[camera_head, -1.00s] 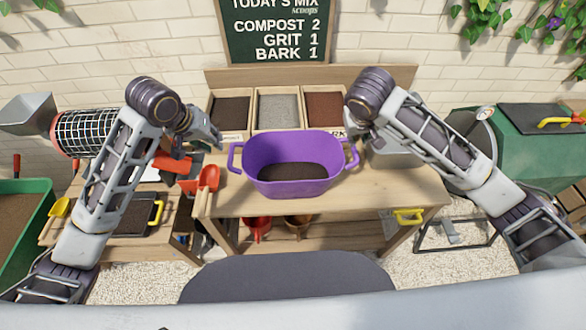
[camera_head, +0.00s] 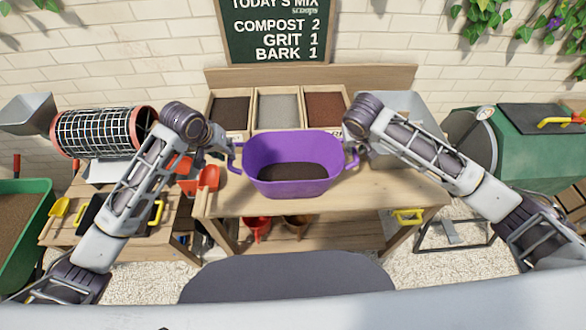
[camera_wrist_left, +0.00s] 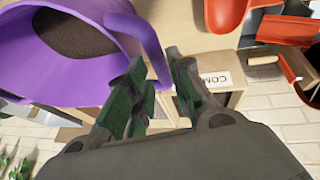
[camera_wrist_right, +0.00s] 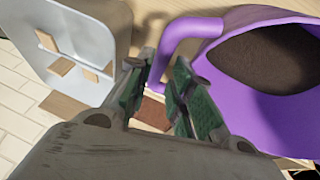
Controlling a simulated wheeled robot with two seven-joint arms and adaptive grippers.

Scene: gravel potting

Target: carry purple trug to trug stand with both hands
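The purple trug (camera_head: 292,188) stands upright on the wooden bench, with dark soil-like material inside. Its two loop handles stick out left and right. My left gripper (camera_head: 226,152) is at the left handle. In the left wrist view the left gripper (camera_wrist_left: 160,65) is open, with the purple handle (camera_wrist_left: 152,45) between its fingers. My right gripper (camera_head: 354,150) is at the right handle. In the right wrist view the right gripper (camera_wrist_right: 160,70) is open, with the handle (camera_wrist_right: 166,55) between its fingertips. I cannot make out a trug stand for certain.
Bins of compost, grit (camera_head: 279,110) and bark (camera_head: 324,108) stand behind the trug. Red scoops (camera_head: 207,178) lie left of it. A grey container (camera_head: 398,152) is close behind my right gripper. The bench front to the trug's right is clear.

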